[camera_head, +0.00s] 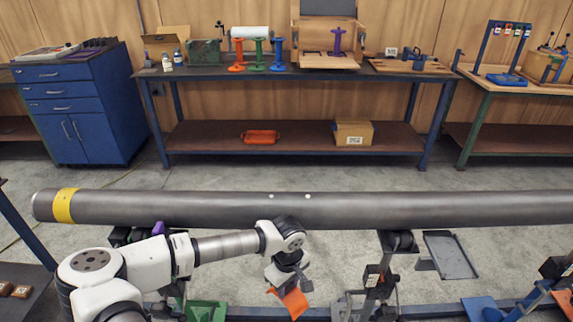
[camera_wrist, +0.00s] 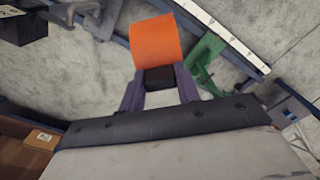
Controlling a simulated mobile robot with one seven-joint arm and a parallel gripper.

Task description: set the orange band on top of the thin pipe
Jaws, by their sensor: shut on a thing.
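The orange band (camera_head: 295,303) is held by my gripper (camera_head: 284,288) in the head view, low in front of the pipe and apart from it. In the wrist view the orange band (camera_wrist: 157,46) shows as a curved orange piece beyond my gripper (camera_wrist: 160,84), whose purple fingers are shut on a dark block at its near edge. A long grey pipe (camera_head: 400,208) lies level across the head view, with a yellow band (camera_head: 64,205) near its left end. It is the only long pipe I see; no thinner one shows.
A pipe stand (camera_head: 378,280) and a blue rail (camera_head: 330,311) are near my gripper. A grey tray (camera_head: 449,255) lies on the floor at right. A workbench (camera_head: 300,72) with tools stands behind, and a blue drawer cabinet (camera_head: 75,105) at back left.

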